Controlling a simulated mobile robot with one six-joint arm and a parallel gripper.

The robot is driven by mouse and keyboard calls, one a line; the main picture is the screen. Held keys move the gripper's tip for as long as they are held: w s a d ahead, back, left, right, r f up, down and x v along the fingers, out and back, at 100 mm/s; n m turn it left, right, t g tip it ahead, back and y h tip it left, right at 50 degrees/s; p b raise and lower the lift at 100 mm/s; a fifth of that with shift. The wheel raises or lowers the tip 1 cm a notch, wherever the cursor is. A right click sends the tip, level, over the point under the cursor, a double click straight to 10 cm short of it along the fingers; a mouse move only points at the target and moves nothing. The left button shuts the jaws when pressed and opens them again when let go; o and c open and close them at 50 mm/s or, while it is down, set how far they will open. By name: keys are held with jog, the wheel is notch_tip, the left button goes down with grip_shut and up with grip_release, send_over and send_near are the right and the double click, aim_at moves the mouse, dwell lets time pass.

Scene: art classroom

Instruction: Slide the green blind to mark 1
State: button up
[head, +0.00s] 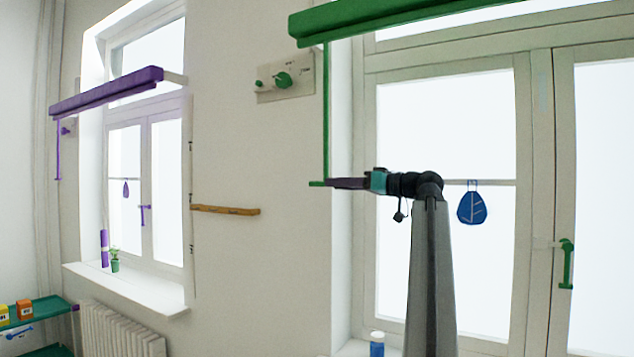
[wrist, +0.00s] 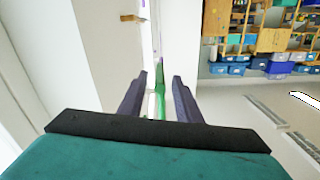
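The green blind (head: 400,18) is rolled up at the top of the right window. A thin green rod (head: 326,110) hangs from its left end to a short green crossbar handle (head: 317,184). My gripper (head: 335,183) is level with this handle, at its right side. In the wrist view, my two dark fingers (wrist: 160,78) stand apart with a green piece (wrist: 160,104) between them, and gaps seem to show beside it. Contact cannot be told. I cannot make out mark 1 by the green blind; small dark ticks (head: 191,146) run beside the left window.
A purple blind (head: 107,92) hangs over the left window. A green knob panel (head: 284,80) and a wooden bar (head: 225,209) are on the wall between. A blue bottle (head: 377,346) stands below.

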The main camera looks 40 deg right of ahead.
aim_at(318, 184)
jog(key=shift+p+x, duration=0.9)
jog(key=shift+x, duration=2.7)
grip_shut()
jog(key=shift+a, duration=0.1)
notch_tip(318, 184, down, 25)
jog(key=b, duration=1.4)
